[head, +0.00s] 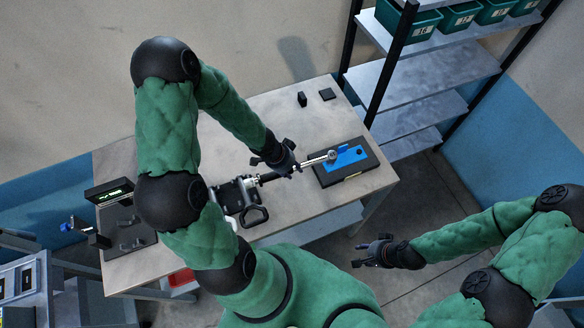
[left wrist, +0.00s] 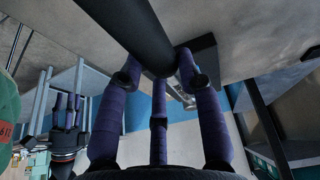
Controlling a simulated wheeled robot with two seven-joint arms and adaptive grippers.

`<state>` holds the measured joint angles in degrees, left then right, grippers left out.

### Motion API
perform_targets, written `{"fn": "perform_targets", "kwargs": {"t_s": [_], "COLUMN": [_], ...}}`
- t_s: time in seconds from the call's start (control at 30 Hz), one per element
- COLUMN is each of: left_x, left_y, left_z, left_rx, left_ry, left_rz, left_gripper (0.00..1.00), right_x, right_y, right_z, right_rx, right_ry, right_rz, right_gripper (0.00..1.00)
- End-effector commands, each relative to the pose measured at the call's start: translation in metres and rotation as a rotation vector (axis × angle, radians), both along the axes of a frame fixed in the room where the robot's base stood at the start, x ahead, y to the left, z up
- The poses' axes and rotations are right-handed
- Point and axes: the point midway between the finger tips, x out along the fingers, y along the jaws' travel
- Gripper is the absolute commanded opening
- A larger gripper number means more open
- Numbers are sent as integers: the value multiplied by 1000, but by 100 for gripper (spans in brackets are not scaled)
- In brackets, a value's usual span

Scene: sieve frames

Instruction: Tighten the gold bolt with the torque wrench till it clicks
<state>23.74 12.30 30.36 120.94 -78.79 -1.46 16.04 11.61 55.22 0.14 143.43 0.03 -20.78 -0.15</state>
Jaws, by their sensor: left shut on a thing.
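The torque wrench (head: 318,161) lies over the right half of the table, its silver head end above a blue block (head: 357,154) on a dark base plate. My left gripper (head: 284,166) is shut on the wrench's dark handle. The handle (left wrist: 135,35) crosses between its three purple fingers in the left wrist view. The gold bolt is not visible; the wrench head may cover it. I cannot tell whether the head sits on it. My right gripper (head: 368,257) is empty and open, off the table's front side; it also shows in the left wrist view (left wrist: 67,108).
A black fixture with a loop handle (head: 254,215) stands left of the wrench. A dark tray with a small display (head: 110,190) is at the table's left end. A shelf rack (head: 432,75) with green bins stands behind right.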

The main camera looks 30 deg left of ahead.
Motion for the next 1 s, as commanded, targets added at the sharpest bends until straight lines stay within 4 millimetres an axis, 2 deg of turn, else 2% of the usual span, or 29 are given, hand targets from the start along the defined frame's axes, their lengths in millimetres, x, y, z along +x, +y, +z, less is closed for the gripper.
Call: {"fn": "perform_targets", "kwargs": {"t_s": [1.0], "left_x": [-5], "left_y": [-8], "left_z": [1], "left_rx": [-1], "left_ry": [-3], "left_rz": [63], "left_gripper": [0], "right_x": [0], "right_y": [0], "right_z": [-21], "right_rx": [0], "right_ry": [0], "right_rz": [0], "right_gripper": [40]}}
